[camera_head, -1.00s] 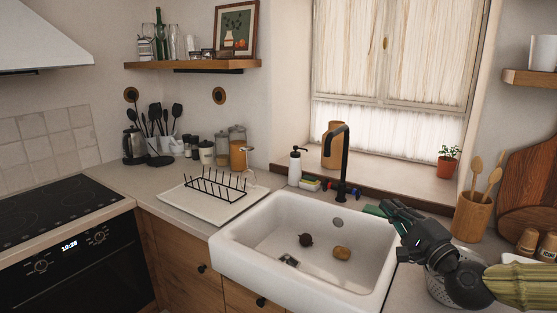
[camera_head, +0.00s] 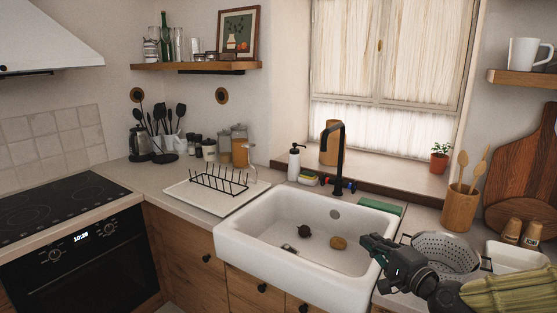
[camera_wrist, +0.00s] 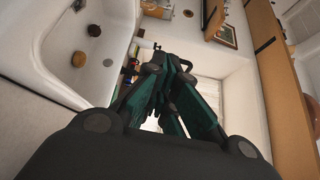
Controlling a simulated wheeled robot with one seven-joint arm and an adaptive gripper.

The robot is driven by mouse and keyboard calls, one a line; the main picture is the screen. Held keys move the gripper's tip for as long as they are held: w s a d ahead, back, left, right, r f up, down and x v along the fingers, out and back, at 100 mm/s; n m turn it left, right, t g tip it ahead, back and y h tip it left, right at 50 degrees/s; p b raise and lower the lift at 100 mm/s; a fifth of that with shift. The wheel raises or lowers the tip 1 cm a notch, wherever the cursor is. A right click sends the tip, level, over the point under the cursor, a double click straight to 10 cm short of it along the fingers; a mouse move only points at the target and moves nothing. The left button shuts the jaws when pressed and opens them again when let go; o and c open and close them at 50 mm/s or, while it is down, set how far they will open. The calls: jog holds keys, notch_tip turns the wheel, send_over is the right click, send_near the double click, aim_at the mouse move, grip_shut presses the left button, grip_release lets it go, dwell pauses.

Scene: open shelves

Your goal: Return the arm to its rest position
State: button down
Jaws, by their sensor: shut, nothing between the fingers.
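My gripper (camera_head: 370,248) is at the lower right in the head view, over the right rim of the white sink (camera_head: 228,247). Its dark fingers with green parts are shut and hold nothing. My arm runs from it to the lower right corner. In the wrist view my gripper (camera_wrist: 168,118) fills the middle, with its fingers drawn together.
A grey colander (camera_head: 447,248) and a white dish (camera_head: 512,256) stand close behind my gripper. The black faucet (camera_head: 340,158) rises behind the sink. A dark round item (camera_head: 304,231) and a brown potato-like item (camera_head: 338,243) lie in the basin.

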jog(key=s+a+f+n+g+h, duration=0.1)
jog(key=s+a+f+n+g, duration=0.2)
jog(key=f, duration=0.7)
jog(key=s+a+f+n+g, duration=0.1)
jog(key=s+f+g, duration=0.3)
jog(key=f, duration=0.5)
jog(key=s+a+f+n+g+h, duration=0.15)
jog(key=s+f, duration=0.35)
jog(key=f, duration=0.5)
jog(key=s+d+f+n+g+h, duration=0.2)
jog(key=s+f+n+g, duration=0.2)
jog(key=s+f, duration=0.5)
jog(key=s+d+f+n+g+h, duration=0.2)
jog(key=s+f, duration=0.7)
jog(key=s, duration=0.8)
jog(key=shift+s+d+n+g, duration=0.25)
jog(key=shift+n+g, duration=0.6)
jog(key=shift+n, duration=0.3)
